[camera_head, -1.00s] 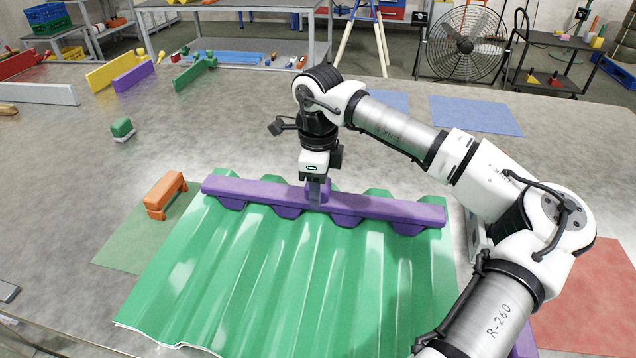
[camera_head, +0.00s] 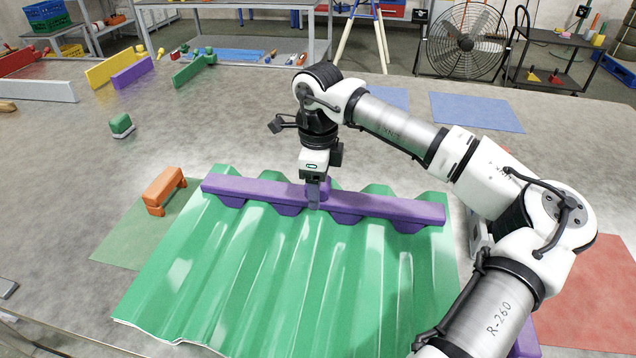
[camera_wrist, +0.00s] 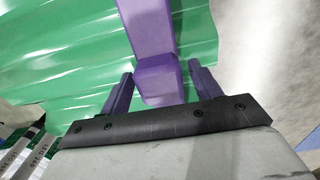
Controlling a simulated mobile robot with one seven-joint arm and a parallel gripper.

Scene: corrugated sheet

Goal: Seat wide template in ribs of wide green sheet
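The wide green sheet (camera_head: 265,275) lies on the table with its ribs running front to back. The purple wide template (camera_head: 390,208) lies across its far end, with its teeth down in the grooves between ribs; whether they touch bottom I cannot tell. My gripper (camera_head: 314,200) is at the template's middle, around its raised purple grip. In the wrist view, the fingers of my gripper (camera_wrist: 160,85) stand either side of the grip (camera_wrist: 157,82), with narrow gaps showing, so it looks open. The grip's lower part is hidden.
An orange bridge-shaped block (camera_head: 165,190) stands left of the sheet on a green mat (camera_head: 120,245). A green block (camera_head: 121,125) lies further back. Purple, yellow and green templates stand at the back left. Blue mats (camera_head: 478,114) and a red mat (camera_head: 595,300) lie on the right.

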